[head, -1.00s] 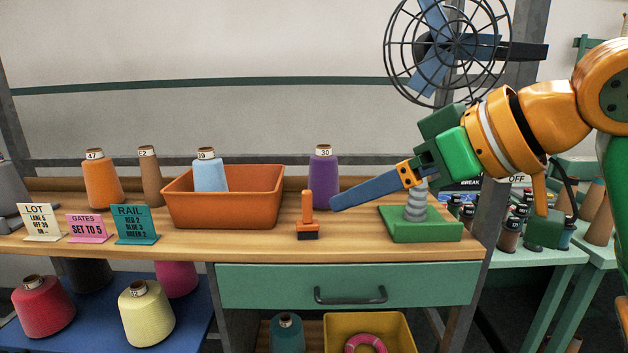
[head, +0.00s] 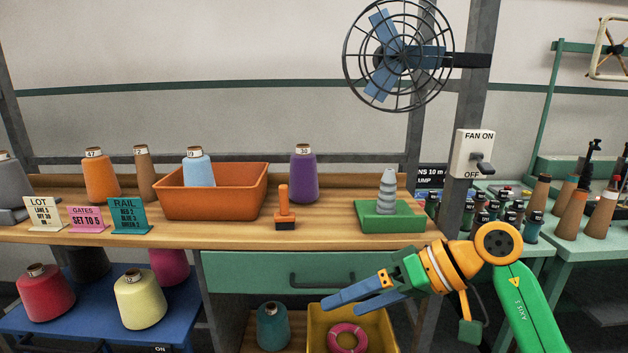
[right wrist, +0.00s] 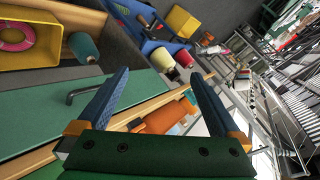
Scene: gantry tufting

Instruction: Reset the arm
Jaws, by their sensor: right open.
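My right gripper (head: 350,300) is open and empty. In the head view it is low in front of the green drawer (head: 230,272) and above the yellow bin (head: 385,328), with its blue fingers pointing left. In the right wrist view its two blue fingers (right wrist: 160,100) are spread apart with nothing between them. My right arm comes in from the lower right. My left gripper is in neither view.
The wooden bench (head: 330,237) holds an orange bin (head: 212,205), a purple cone (head: 304,176), an orange-handled tool (head: 284,210) and a grey ribbed post on a green base (head: 370,221). A fan switch (head: 473,154) is on the post at right.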

